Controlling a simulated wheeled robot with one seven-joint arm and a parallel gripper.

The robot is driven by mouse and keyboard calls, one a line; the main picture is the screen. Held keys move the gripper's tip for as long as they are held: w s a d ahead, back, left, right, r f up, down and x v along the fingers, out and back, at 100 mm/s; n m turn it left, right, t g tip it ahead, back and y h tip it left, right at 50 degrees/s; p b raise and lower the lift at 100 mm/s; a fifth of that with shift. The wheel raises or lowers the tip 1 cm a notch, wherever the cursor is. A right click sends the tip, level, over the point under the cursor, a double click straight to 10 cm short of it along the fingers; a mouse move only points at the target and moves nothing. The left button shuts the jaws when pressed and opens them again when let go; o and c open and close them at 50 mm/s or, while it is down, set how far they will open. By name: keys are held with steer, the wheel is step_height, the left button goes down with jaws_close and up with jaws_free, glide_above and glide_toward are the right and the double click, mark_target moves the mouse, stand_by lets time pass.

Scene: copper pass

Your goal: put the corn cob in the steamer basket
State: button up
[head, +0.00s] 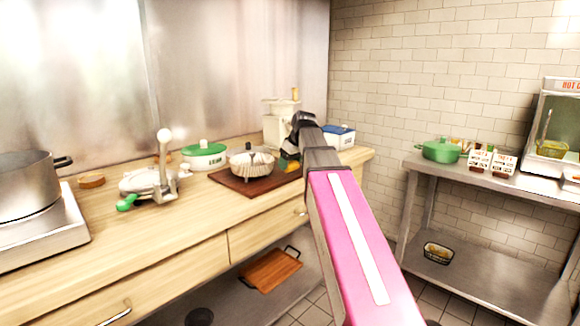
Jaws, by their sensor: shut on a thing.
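The steamer basket (251,170) is a round, pale, ribbed metal bowl with an upright middle post and short legs. It stands on a dark brown board on the wooden counter. My pink arm reaches in from the lower right. My gripper (291,151), at its far end, is just right of the basket and mostly hidden by my arm. It is shut on a small yellow and green thing, seemingly the corn cob (288,163), which shows under the gripper over the board's right part. Whether the cob touches the board I cannot tell.
A white pot with a green lid (204,155) stands behind left of the basket. A metal press with a green handle (150,180) and a steel pot (28,184) are further left. A blue-lidded box (338,137) and a cream appliance (279,125) stand behind my gripper.

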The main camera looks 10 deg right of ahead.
steer(key=r, duration=0.3)
steer(key=shift+s+a+r, duration=0.2)
steer(key=shift+a+r, duration=0.05)
steer(key=shift+a, duration=0.1)
glide_toward(252, 164)
steer(key=s+d, duration=0.2)
steer(key=s+a+r, duration=0.3)
steer(key=s+a, duration=0.2)
steer(key=a, duration=0.6)
steer(key=w+d+f, duration=0.4)
steer(key=w+d, duration=0.1)
steer(key=w+d+f, duration=0.2)
steer(key=w+d, duration=0.1)
steer(key=shift+d+f, duration=0.15)
steer(key=shift+d, duration=0.1)
steer(key=shift+f, duration=2.05)
steer(key=shift+f, duration=0.15)
steer(key=o, duration=0.7)
